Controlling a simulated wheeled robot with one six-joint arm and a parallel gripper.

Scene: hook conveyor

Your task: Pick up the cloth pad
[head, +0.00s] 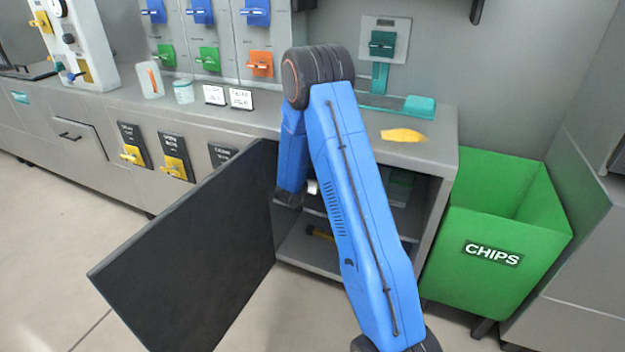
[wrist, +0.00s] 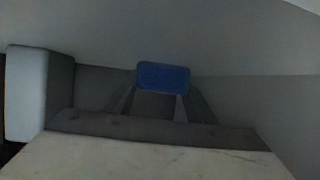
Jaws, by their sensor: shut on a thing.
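A blue rectangular pad (wrist: 163,75), which I take to be the cloth pad, shows in the middle of the wrist view. My gripper (wrist: 158,96) is shut on it, with its dark fingers reaching up to the pad's two sides. In the head view my blue arm reaches down into the open cabinet below the counter, and the fingers and the pad are hidden there. The wrist view is dim, so I cannot tell whether the pad touches a surface.
The open dark cabinet door (head: 190,255) stands left of my arm. The cabinet shelf (head: 315,205) is close around the wrist. A green CHIPS bin (head: 480,285) stands to the right. A yellow item (head: 403,135) lies on the counter (head: 440,150) above.

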